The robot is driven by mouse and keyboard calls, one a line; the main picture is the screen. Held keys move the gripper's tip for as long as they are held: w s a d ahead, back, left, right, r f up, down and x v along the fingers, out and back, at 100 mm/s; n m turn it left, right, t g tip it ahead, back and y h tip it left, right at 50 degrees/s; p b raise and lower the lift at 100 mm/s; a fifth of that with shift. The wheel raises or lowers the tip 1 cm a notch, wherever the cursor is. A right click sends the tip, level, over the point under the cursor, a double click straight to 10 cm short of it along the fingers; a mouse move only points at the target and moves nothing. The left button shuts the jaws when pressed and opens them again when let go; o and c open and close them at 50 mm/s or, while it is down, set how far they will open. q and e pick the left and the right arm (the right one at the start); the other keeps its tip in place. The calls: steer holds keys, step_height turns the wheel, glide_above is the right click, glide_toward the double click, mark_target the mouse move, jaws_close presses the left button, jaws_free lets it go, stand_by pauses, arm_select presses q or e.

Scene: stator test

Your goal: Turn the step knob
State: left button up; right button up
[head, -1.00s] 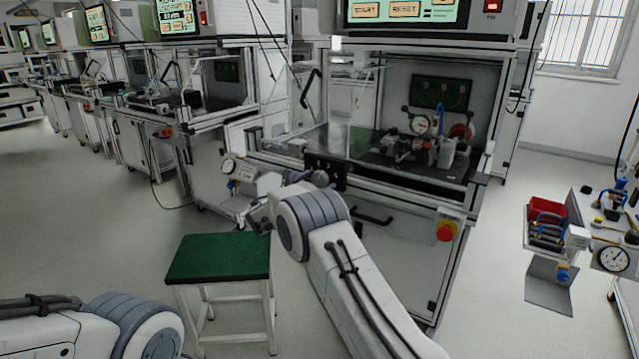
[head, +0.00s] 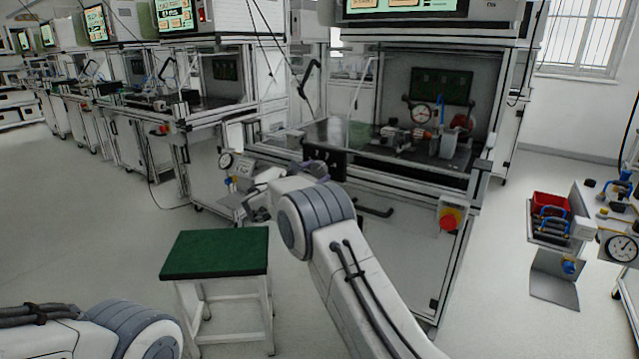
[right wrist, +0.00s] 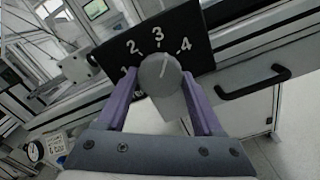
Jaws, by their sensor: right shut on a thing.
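The step knob (right wrist: 157,73) is a round grey knob with a white pointer line, on a black panel (right wrist: 190,36) marked 1 to 4. The line points up and right, between 3 and 4. My right gripper (right wrist: 158,88) is shut on the knob, with a purple finger on each side. In the head view the black panel (head: 325,158) sits at the front edge of the test bench. My right gripper (head: 318,172) is up against it there, and the knob is too small to make out. My left gripper is out of view.
A bench handle (right wrist: 252,82) lies right of the panel. A red emergency button (head: 450,218) is on the bench front. A green-topped stool (head: 215,253) stands left of my right arm. A red bin (head: 550,205) and gauges are at the right.

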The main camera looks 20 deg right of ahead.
steer(key=m+b, duration=0.2)
steer(key=b, duration=0.1)
steer(key=m+b, duration=0.1)
steer(key=shift+a+f, duration=0.25)
steer(key=shift+f, duration=0.15)
steer(key=shift+r+m+b, duration=0.25)
steer(key=shift+m+b, duration=1.15)
steer(key=shift+b, duration=0.25)
steer(key=o, duration=1.4)
steer(key=shift+a+r, duration=0.1)
steer(key=shift+a, duration=0.05)
steer(key=shift+d, duration=0.2)
steer(key=p+v, duration=0.1)
steer(key=v, duration=0.9)
steer(key=shift+s+a, duration=0.2)
